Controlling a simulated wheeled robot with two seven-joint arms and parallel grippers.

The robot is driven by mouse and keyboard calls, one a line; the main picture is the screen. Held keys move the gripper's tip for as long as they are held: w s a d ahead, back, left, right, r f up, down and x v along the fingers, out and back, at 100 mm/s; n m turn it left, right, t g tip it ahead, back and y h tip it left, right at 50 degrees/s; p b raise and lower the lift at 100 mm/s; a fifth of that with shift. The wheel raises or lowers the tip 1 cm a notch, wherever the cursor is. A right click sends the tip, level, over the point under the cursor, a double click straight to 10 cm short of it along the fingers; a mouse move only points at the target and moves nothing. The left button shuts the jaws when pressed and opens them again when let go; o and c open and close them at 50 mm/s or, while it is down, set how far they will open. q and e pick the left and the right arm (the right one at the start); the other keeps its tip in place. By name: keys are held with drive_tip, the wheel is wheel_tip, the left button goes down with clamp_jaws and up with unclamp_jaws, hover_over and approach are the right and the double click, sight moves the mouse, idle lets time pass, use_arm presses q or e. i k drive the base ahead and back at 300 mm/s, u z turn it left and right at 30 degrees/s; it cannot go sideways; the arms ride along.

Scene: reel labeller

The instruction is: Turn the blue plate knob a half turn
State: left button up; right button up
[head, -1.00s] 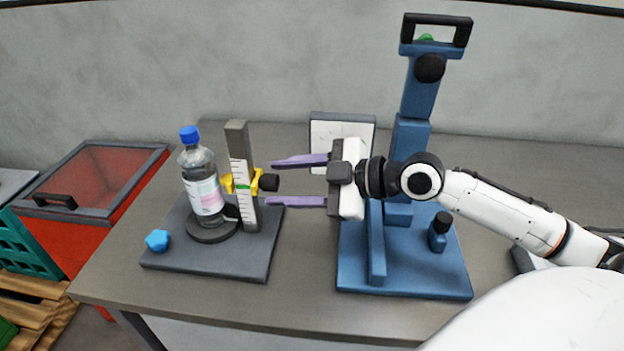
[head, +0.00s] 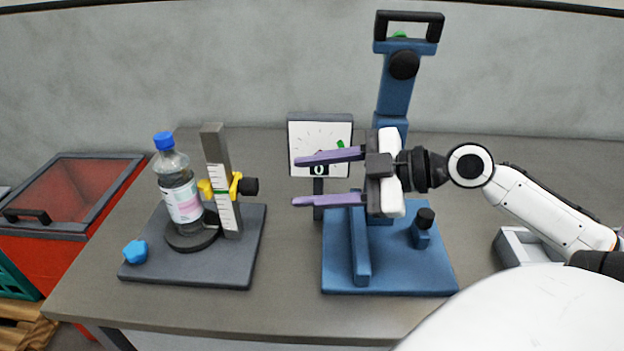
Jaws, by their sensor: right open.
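The blue plate knob (head: 135,252) is a small faceted knob at the front left corner of the dark grey base plate (head: 200,273). A bottle (head: 180,190) with a blue cap stands on a round black disc (head: 192,238) on that plate. My right gripper (head: 328,178) is open and empty, with its two purple fingers pointing left. It is in front of the white dial and well to the right of the knob, apart from it. My left gripper is not in view.
A grey scale post (head: 221,185) with a yellow slider and black knob (head: 250,187) stands beside the bottle. A blue press stand (head: 390,280) and a white dial gauge (head: 300,133) are at centre right. A red bin (head: 70,190) stands left of the table.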

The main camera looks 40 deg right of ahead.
sight(135, 252)
drive_tip(key=k, duration=1.5)
